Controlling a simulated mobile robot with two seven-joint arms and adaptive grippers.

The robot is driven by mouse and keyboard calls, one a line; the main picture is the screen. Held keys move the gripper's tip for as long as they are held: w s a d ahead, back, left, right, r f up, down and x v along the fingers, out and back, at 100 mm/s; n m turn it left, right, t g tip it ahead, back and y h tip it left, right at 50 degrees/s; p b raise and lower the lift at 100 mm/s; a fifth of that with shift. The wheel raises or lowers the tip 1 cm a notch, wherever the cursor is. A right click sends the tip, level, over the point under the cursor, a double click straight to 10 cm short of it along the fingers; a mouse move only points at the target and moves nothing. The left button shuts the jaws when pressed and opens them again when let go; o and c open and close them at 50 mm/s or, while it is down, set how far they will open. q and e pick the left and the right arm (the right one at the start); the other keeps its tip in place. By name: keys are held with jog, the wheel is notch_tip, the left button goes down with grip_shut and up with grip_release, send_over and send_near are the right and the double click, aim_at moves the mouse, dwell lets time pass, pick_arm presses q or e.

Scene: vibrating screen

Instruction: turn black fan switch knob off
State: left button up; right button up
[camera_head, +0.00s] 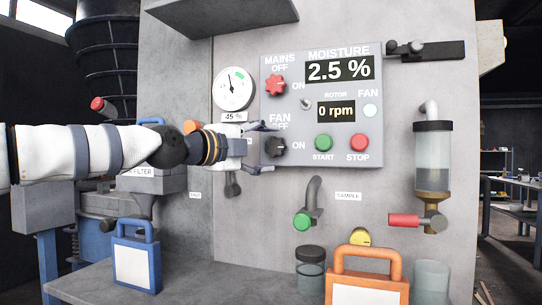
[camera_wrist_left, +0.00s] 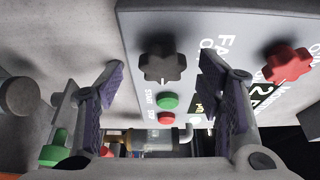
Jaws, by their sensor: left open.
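The black fan switch knob (camera_head: 276,147) is on the lower left of the grey control panel (camera_head: 370,85), under the FAN label. Its pale mark points right, toward ON. My left gripper (camera_head: 266,148) is open at the panel's left edge, with its fingers above and below the knob in the head view. In the left wrist view the knob (camera_wrist_left: 162,64) shows ahead between the open fingers of my left gripper (camera_wrist_left: 160,75), with a gap on both sides. I cannot tell how far it is from the fingertips. My right gripper is not in view.
A red mains knob (camera_head: 274,85) sits above the fan knob. Green start (camera_head: 324,143) and red stop (camera_head: 358,142) buttons are to its right. A round gauge (camera_head: 233,88) is at the upper left. Blue (camera_head: 136,262) and orange (camera_head: 367,275) padlock-shaped tags stand below.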

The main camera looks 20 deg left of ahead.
pick_arm(q)
jog(key=shift+x, duration=0.75)
jog(key=shift+r, duration=0.15)
jog(key=shift+s, duration=0.1)
jog(key=shift+c, duration=0.6)
jog(key=c, duration=1)
